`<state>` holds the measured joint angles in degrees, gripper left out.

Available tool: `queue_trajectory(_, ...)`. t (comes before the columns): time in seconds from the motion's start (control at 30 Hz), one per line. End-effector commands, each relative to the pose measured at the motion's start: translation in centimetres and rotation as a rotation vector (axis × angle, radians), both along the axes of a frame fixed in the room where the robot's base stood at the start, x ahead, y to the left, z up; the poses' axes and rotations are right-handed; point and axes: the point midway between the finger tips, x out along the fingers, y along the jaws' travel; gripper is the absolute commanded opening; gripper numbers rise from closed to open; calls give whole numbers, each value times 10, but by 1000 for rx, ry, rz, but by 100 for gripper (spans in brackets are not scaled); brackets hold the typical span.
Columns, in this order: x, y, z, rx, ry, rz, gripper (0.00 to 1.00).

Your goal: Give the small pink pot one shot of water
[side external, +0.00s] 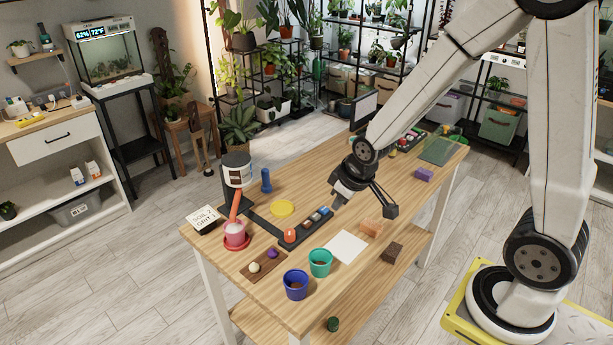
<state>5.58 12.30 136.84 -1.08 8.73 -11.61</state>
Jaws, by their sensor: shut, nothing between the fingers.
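The small pink pot (236,228) stands on a red saucer (236,243) at the left end of the table. An orange chute (235,205) comes down from a white canister (237,171) and ends just over the pot. What is inside the pot is too small to tell. A dark strip (275,231) beside the pot carries an orange button (290,236) and several blue and grey pieces (314,217). My gripper (339,203) is shut and empty, pointing down over the middle of the table, right of the strip and well away from the pot.
A blue pot (296,284) and a green pot (320,262) stand at the front edge. A white sheet (348,247), an orange block (371,227) and a brown block (392,252) lie right of them. A soil sign (202,219), yellow disc (283,208) and blue peg (266,181) are nearby.

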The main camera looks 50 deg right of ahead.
Motion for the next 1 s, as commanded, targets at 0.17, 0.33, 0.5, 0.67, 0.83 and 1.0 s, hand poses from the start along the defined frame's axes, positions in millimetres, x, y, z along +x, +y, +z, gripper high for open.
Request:
queue_trajectory(0.17,37,-25,-13,-54,-69,52,0)
queue_trajectory(0.33,68,-50,-25,-116,-135,100,0)
queue_trajectory(0.5,96,-77,-40,-186,-197,147,0)
queue_trajectory(0.67,118,-104,-55,-258,-249,189,0)
queue_trajectory(0.83,134,-129,-70,-328,-291,225,0)
queue_trajectory(1.0,143,-144,-78,-373,-317,245,0)
